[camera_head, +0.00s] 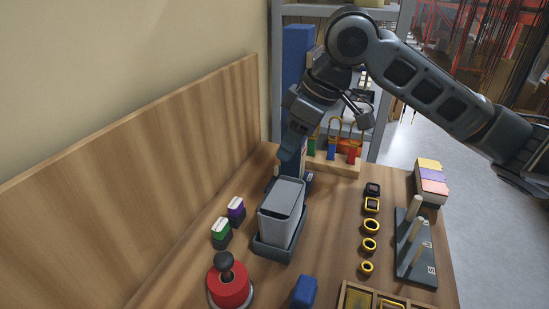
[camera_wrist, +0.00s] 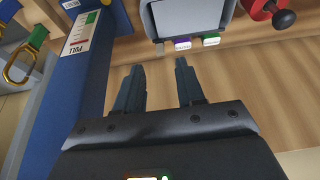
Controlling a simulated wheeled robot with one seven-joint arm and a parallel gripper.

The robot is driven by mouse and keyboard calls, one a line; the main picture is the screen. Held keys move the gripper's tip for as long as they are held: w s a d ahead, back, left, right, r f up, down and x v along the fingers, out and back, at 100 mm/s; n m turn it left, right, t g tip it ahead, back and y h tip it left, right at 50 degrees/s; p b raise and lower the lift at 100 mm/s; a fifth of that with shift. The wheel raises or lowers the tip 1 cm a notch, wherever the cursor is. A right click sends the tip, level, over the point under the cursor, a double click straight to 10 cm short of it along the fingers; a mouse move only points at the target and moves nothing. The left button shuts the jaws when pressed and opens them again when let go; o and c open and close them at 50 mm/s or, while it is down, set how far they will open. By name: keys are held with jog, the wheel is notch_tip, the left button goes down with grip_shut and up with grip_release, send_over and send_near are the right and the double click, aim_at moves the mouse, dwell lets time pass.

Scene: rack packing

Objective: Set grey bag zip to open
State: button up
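The grey bag (camera_head: 281,210) stands upright in a dark tray (camera_head: 272,249) on the wooden bench. Its near part also shows at the top of the wrist view (camera_wrist: 188,16). I cannot make out the zip or its setting. My gripper is just behind the bag in the head view, its fingers partly hidden there. In the wrist view my gripper (camera_wrist: 160,66) has its two fingers apart with nothing between them. The bag lies beyond the fingertips, apart from them.
A blue post with a PULL label (camera_wrist: 82,36) stands close to the left of my fingers in the wrist view. Green and purple blocks (camera_head: 236,208) and a red knobbed base (camera_head: 230,288) lie left of the bag. Yellow rings (camera_head: 370,227) and a pegged board (camera_head: 415,260) stand right.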

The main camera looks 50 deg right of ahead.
aim_at(276, 172)
jog(key=x, duration=0.5)
jog(key=shift+w+f, duration=0.1)
jog(key=shift+f, duration=0.3)
grip_shut()
dwell(1.1)
